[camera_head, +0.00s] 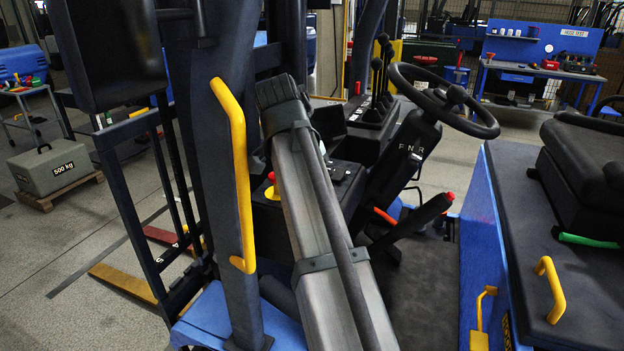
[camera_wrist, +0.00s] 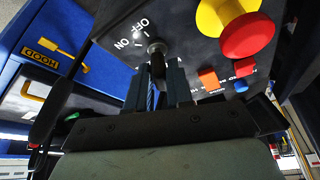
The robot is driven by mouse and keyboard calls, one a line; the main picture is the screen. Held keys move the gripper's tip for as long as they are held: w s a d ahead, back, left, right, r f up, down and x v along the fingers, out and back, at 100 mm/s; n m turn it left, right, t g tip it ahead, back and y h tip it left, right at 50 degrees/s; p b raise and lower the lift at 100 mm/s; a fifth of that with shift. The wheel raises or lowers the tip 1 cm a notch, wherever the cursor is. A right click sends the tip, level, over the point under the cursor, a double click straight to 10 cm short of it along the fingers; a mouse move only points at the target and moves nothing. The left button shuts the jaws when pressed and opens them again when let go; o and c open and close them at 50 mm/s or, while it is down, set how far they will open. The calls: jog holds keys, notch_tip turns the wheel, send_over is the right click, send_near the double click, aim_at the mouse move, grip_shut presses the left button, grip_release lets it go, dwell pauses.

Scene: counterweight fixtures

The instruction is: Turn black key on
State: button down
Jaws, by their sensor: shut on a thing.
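The black key (camera_wrist: 156,47) sits in the dark control panel in the wrist view, beside white ON and OFF lettering. My gripper (camera_wrist: 162,72) is shut on the key, with a finger on each side of it. The fingers hide part of the key, so I cannot tell exactly which mark it points to. In the head view my arm crosses in front of the forklift's panel (camera_head: 345,186), and the gripper and key are hidden.
A red button on a yellow base (camera_wrist: 240,28) stands right of the key, with small orange, red and blue buttons below it. The head view shows the steering wheel (camera_head: 440,98), black levers (camera_head: 380,70) and a yellow grab handle (camera_head: 238,170) close to my arm.

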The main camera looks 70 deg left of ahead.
jog(key=shift+m+h, duration=0.3)
jog(key=shift+m, duration=0.3)
jog(key=c, duration=1.1)
grip_release()
